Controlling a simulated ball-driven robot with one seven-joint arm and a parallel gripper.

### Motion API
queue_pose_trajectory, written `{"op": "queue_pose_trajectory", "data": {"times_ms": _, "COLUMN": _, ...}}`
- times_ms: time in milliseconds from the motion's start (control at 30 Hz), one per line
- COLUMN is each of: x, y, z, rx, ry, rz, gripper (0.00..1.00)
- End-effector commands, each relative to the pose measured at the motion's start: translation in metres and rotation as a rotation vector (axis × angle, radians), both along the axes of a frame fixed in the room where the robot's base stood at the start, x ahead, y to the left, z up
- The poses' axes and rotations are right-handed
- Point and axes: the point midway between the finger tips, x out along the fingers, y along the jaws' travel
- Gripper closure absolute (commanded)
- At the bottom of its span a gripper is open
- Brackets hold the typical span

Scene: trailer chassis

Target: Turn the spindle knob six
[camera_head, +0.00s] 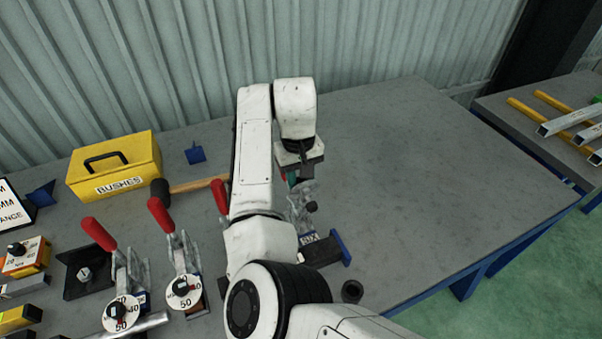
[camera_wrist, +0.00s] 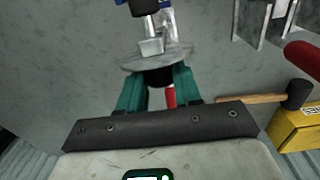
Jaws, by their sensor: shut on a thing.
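My gripper (camera_head: 292,178) is at the right-hand toggle clamp (camera_head: 301,212), mostly covered by my wrist in the head view. In the wrist view the teal fingers of my gripper (camera_wrist: 159,80) are shut on a black knob (camera_wrist: 158,74), one finger on each side. A round grey disc (camera_wrist: 150,58) sits directly behind the knob, seen nearly edge-on. Its markings are not readable, so I cannot tell the setting. A short red part (camera_wrist: 170,98) shows between the fingers.
Clamps with red handles (camera_head: 161,215) and white dials (camera_head: 185,291) stand to the left. A yellow BUSHES box (camera_head: 115,168) and a hammer (camera_head: 196,185) lie behind them. The grey bench (camera_head: 420,170) is clear to the right.

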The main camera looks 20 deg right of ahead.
Motion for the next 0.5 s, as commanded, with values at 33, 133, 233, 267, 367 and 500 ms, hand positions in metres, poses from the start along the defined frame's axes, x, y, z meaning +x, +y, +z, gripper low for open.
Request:
{"op": "queue_pose_trajectory", "data": {"times_ms": 33, "x": -0.0008, "y": 0.0012, "z": 0.0014, "rx": -0.044, "ry": 0.004, "rz": -0.001, "gripper": 0.97}}
{"op": "queue_pose_trajectory", "data": {"times_ms": 133, "x": -0.0005, "y": 0.0026, "z": 0.0008, "rx": -0.134, "ry": 0.002, "rz": -0.017, "gripper": 0.97}}
{"op": "queue_pose_trajectory", "data": {"times_ms": 233, "x": -0.0004, "y": 0.0044, "z": -0.0006, "rx": -0.228, "ry": 0.002, "rz": -0.032, "gripper": 0.97}}
{"op": "queue_pose_trajectory", "data": {"times_ms": 267, "x": -0.0004, "y": 0.0047, "z": -0.001, "rx": -0.257, "ry": 0.002, "rz": -0.039, "gripper": 0.97}}
{"op": "queue_pose_trajectory", "data": {"times_ms": 367, "x": -0.0002, "y": 0.0061, "z": -0.0026, "rx": -0.35, "ry": 0.002, "rz": -0.055, "gripper": 0.97}}
{"op": "queue_pose_trajectory", "data": {"times_ms": 500, "x": 0.0005, "y": 0.0082, "z": -0.0048, "rx": -0.476, "ry": 0.0, "rz": -0.077, "gripper": 0.97}}
